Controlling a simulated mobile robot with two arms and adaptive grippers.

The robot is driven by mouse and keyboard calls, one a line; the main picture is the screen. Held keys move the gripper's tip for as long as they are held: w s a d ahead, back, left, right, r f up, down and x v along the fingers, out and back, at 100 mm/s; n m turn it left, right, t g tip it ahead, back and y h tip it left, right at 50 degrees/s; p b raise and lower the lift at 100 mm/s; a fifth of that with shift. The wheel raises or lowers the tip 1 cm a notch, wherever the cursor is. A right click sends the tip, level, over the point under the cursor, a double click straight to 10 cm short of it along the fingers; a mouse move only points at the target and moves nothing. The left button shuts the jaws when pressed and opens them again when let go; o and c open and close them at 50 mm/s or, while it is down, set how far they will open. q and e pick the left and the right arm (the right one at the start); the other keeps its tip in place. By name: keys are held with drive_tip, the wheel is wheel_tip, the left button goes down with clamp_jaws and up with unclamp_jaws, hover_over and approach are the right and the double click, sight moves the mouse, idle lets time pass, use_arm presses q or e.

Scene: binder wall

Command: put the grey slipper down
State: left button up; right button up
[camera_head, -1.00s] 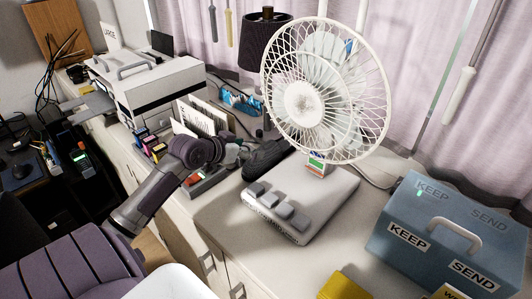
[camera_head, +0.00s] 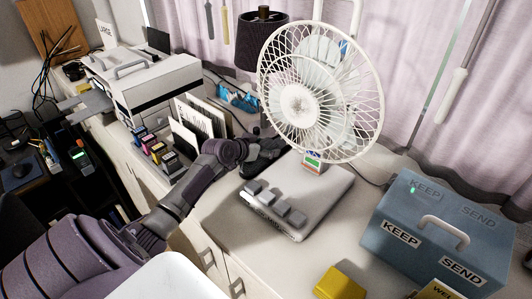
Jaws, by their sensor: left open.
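The dark grey slipper (camera_head: 261,163) lies on the white counter, just left of the fan's base and behind the grey keys. My left arm reaches in from the lower left. My left gripper (camera_head: 262,141) is open at the slipper's near left side and partly overlaps it in the picture. Its fingers are small and dark against the slipper, so I cannot tell whether they touch it. My right gripper is not in view.
A white fan (camera_head: 312,103) stands right of the slipper. Upright papers (camera_head: 192,128) and small coloured boxes (camera_head: 152,147) stand to the left, with a printer (camera_head: 145,84) behind. A blue keep/send box (camera_head: 440,232) and yellow block (camera_head: 340,283) are at right. The counter's front middle is clear.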

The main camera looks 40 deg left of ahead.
use_arm(q)
drive_tip(key=c, duration=1)
drive_tip(key=shift+s+r+b, duration=0.2)
drive_tip(key=shift+r+b, duration=0.1)
drive_tip(key=shift+b, duration=0.15)
wheel_tip(320, 180, up, 11)
drive_tip(key=shift+f+b, duration=0.15)
drive_tip(key=shift+b, duration=0.85)
drive_tip(key=b, duration=0.5)
approach(264, 143)
drive_tip(key=f+v, duration=0.1)
drive_tip(key=v, duration=1)
drive_tip(key=shift+v, duration=0.85)
drive_tip(key=shift+d+f, duration=0.1)
drive_tip(key=shift+f, duration=0.05)
